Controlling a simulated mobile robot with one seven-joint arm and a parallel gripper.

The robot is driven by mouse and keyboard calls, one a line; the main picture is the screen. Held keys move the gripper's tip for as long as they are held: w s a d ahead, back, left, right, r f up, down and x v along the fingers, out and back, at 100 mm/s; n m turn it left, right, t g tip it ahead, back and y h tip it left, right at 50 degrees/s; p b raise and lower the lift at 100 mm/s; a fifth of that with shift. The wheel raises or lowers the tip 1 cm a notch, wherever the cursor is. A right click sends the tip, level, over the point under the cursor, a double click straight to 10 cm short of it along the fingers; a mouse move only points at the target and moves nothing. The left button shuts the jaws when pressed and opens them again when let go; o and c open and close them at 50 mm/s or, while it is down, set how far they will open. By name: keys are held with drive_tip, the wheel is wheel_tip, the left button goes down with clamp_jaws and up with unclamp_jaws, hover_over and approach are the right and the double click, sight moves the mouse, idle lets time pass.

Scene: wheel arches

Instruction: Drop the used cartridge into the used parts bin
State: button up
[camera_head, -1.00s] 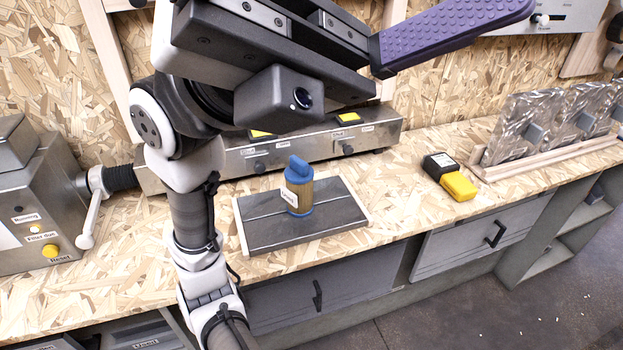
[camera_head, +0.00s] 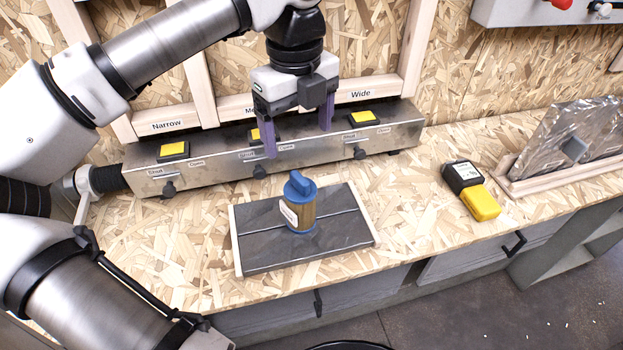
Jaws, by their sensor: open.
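The cartridge (camera_head: 301,207) is a tan cylinder with a blue top and base and a white label. It stands upright on a dark grey tray (camera_head: 258,254) with pale side rails on the workbench. My gripper (camera_head: 298,143) points down with its two purple fingers apart and empty. In the picture it is above and behind the cartridge, in front of the metal manifold, and touches nothing that I can make out. I cannot identify the used parts bin in the current view; a dark curved rim (camera_head: 350,346) shows at the bottom edge, mostly cut off.
A metal manifold (camera_head: 210,163) with yellow-topped ports and small valves runs along the wall. A black and yellow handheld device (camera_head: 470,190) lies to the right. Wrapped panels (camera_head: 580,140) stand in a wooden rack at far right. The bench between device and tray is clear.

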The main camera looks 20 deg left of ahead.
sight(300, 177)
drive_tip(key=f, duration=0.2)
drive_tip(key=f+p, duration=0.1)
drive_tip(key=f, duration=0.5)
drive_tip(key=shift+w+a+f, duration=0.15)
drive_tip(key=shift+w+f, duration=0.05)
drive_tip(key=shift+w, duration=0.15)
drive_tip(key=shift+w+a+f+p, duration=0.1)
drive_tip(key=shift+f+p, duration=0.55)
drive_tip(key=shift+f, duration=0.75)
drive_tip(key=shift+w+f+p, duration=0.1)
drive_tip(key=shift+f+p, duration=0.55)
drive_tip(key=shift+f, duration=0.7)
drive_tip(key=shift+c, duration=0.2)
